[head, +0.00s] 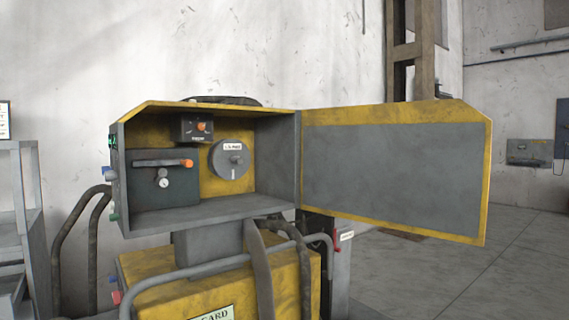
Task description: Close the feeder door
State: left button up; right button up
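The feeder door (392,170) is a flat panel, grey on its inner face with a worn yellow border. It stands wide open to the right of the feeder box (185,222), hinged at the box's right edge. The box is open at the front and shows a grey drive unit with an orange-tipped lever (165,163), a round grey spool (231,159) and a small dark unit with an orange knob (199,127). Neither of my grippers is in the head view.
The box sits on a yellow base (190,289) with a grey curved rail (215,264) in front. Dark cables hang beside it. A grey shelf unit (22,215) stands at the left. Open floor (440,275) lies below and right of the door.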

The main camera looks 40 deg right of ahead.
aim_at(422, 167)
jog(key=l+u, duration=0.1)
jog(key=l, duration=0.75)
jog(key=l+u, duration=0.1)
jog(key=l, duration=0.75)
jog(key=l+u, duration=0.15)
jog(key=l, duration=0.7)
jog(key=l+u, duration=0.1)
jog(key=l, duration=0.75)
jog(key=k+l+u, duration=0.1)
jog(key=l, duration=0.75)
jog(key=k, duration=0.05)
